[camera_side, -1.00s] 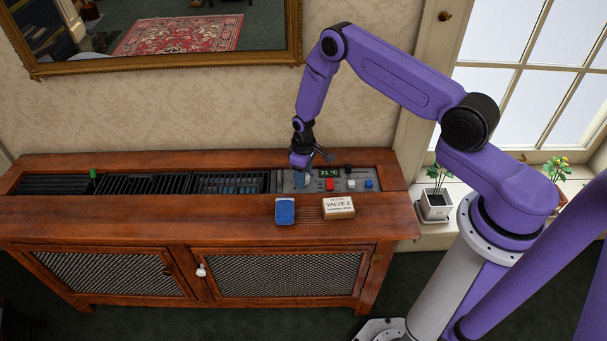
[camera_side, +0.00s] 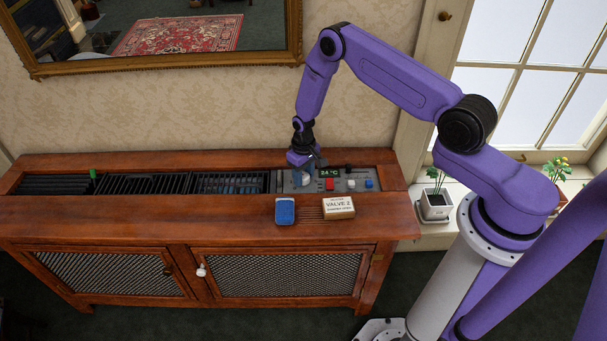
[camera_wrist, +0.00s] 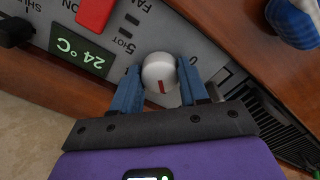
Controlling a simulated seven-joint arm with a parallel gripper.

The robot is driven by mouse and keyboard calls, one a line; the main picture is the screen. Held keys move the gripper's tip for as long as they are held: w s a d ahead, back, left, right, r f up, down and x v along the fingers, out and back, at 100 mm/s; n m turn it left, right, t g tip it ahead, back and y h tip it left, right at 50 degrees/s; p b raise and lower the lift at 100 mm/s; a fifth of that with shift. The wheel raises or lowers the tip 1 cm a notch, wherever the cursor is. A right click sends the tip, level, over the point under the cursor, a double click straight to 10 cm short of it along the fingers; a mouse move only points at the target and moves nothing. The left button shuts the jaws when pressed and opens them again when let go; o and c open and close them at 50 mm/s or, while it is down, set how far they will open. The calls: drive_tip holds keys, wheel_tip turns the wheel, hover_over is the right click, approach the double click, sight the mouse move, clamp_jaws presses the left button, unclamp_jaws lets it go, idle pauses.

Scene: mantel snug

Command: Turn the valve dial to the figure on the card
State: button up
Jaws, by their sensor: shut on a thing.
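The valve dial (camera_wrist: 156,70) is a round white knob with a red pointer mark, set in the grey control panel (camera_side: 315,188). My gripper (camera_wrist: 163,80) is shut on it, one blue finger on each side, in the wrist view. In the side view my gripper (camera_side: 304,176) is over the panel's left part and largely hides the dial. The card (camera_side: 339,205), a cream block reading "VALVE 2" with smaller unreadable print, stands on the cabinet's front ledge. The green display reads 24 °C in the side view (camera_side: 329,173) and the wrist view (camera_wrist: 80,50).
A red switch (camera_side: 329,184), a white knob (camera_side: 351,184), a blue button (camera_side: 369,184) and a black slider share the panel. A blue object (camera_side: 285,211) lies on the ledge left of the card. Dark slatted grilles (camera_side: 145,183) fill the cabinet top leftward.

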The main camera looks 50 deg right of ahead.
sight(304, 176)
drive_tip(key=o, duration=1)
drive_tip(key=shift+o, duration=0.2)
drive_tip(key=shift+r, duration=0.15)
wheel_tip(304, 176, up, 17)
drive_tip(key=shift+r, duration=0.1)
